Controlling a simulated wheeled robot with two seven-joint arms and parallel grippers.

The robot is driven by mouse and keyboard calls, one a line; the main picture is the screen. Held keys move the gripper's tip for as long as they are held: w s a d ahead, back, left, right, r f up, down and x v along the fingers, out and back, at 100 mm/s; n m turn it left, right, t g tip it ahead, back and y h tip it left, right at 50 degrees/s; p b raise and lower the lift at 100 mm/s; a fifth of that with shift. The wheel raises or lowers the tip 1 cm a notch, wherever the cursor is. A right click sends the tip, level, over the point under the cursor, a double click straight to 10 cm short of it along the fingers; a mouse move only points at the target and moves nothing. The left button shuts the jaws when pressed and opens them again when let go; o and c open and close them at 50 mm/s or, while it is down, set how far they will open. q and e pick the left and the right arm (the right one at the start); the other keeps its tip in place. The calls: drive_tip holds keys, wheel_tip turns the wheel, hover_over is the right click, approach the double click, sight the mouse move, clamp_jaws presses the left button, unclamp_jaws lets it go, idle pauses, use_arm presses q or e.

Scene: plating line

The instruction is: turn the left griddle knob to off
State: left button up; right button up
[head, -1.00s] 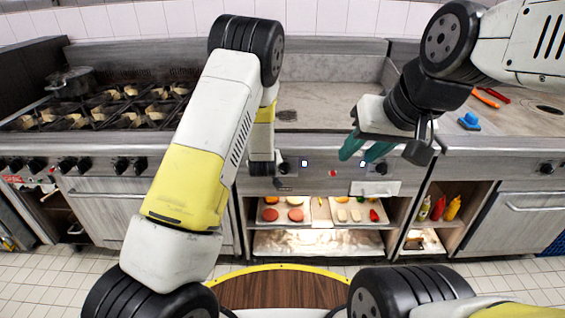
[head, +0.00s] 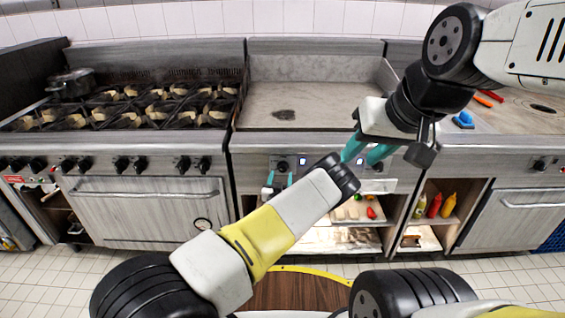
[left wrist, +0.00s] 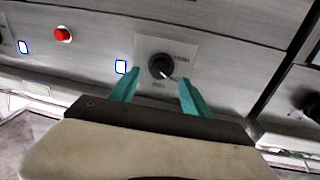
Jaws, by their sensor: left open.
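The left griddle knob (head: 282,166) is a dark round knob on the front panel under the griddle plate (head: 320,104). In the left wrist view the knob (left wrist: 160,66) has a pale pointer mark toward the lower right, on a light label too small to read. My left gripper (head: 279,181) is open, its teal fingertips pointing at the panel. In the left wrist view the fingers (left wrist: 157,92) straddle the knob's lower side, with a gap on each side. My right gripper (head: 365,151) is open and empty, in front of the panel near the right knob.
A red button (left wrist: 62,34) and a lit indicator (left wrist: 121,67) are beside the knob. The burner range (head: 120,110) with its row of knobs stands to the left. Food trays and sauce bottles (head: 434,206) sit on shelves below and right.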

sight(282, 170)
use_arm(q)
drive_tip(key=shift+w+d, duration=0.15)
drive_tip(key=shift+w, duration=0.9)
drive_tip(key=shift+w+d, duration=0.1)
drive_tip(key=shift+w, duration=0.95)
clamp_jaws()
